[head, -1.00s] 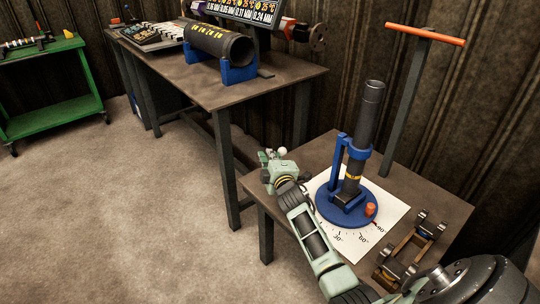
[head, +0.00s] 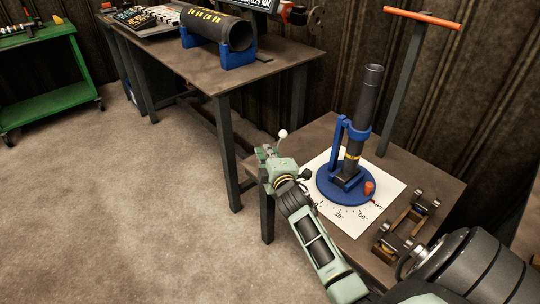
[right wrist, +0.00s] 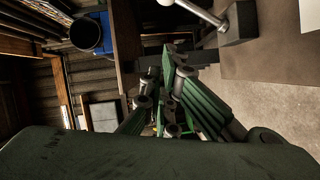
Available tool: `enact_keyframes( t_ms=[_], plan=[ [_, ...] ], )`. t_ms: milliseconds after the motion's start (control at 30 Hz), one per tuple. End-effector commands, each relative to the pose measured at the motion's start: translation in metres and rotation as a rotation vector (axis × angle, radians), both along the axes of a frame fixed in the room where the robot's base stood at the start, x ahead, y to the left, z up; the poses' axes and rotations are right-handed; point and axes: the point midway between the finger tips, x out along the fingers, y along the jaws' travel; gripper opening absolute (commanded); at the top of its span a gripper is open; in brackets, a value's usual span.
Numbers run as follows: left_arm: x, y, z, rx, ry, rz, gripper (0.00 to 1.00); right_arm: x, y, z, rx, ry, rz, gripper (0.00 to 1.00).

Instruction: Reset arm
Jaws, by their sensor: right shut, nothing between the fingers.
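My right arm reaches in from the lower right of the head view. Its green gripper (head: 266,156) is shut and empty at the near left corner of the small table. A lever with a white ball end (head: 282,133) stands just beyond the gripper, apart from it as far as I can tell. In the right wrist view the fingers (right wrist: 163,85) are close together with nothing between them, and the lever's rod and dark block (right wrist: 238,22) show at the top. My left gripper is not in view.
The small table (head: 314,140) carries a blue stand (head: 343,187) with a tilted dark tube (head: 368,95), a paper angle scale (head: 350,222) and a roller cradle (head: 405,228). A workbench (head: 225,75) and green cart (head: 50,90) stand behind. The floor at left is clear.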

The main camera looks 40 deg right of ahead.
Motion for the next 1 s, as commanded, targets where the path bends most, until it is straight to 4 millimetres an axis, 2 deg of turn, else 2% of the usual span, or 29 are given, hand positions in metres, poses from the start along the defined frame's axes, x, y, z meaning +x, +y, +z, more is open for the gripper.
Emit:
enact_keyframes(
  t_ms=[100,200,467,567,667,767,900,1000],
  plan=[
    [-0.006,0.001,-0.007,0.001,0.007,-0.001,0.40,-0.018,0.007,0.002,0.000,0.001,0.000,0.00],
    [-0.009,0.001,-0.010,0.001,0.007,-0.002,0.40,-0.026,0.010,0.002,-0.001,0.000,0.000,0.00],
    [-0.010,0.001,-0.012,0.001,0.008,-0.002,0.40,-0.031,0.011,0.003,0.000,0.000,0.000,0.00],
    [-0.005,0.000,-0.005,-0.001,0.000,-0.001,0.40,-0.036,0.014,-0.002,0.032,0.014,-0.008,0.00],
    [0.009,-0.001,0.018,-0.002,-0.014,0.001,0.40,-0.054,0.025,-0.015,0.137,0.059,-0.033,0.00],
    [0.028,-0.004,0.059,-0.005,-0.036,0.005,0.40,-0.088,0.048,-0.039,0.320,0.145,-0.081,0.00],
    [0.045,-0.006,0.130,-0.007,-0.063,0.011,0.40,-0.157,0.098,-0.073,0.618,0.311,-0.175,0.00],
    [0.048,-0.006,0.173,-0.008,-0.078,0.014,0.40,-0.203,0.130,-0.088,0.777,0.425,-0.243,0.00]
  ],
)
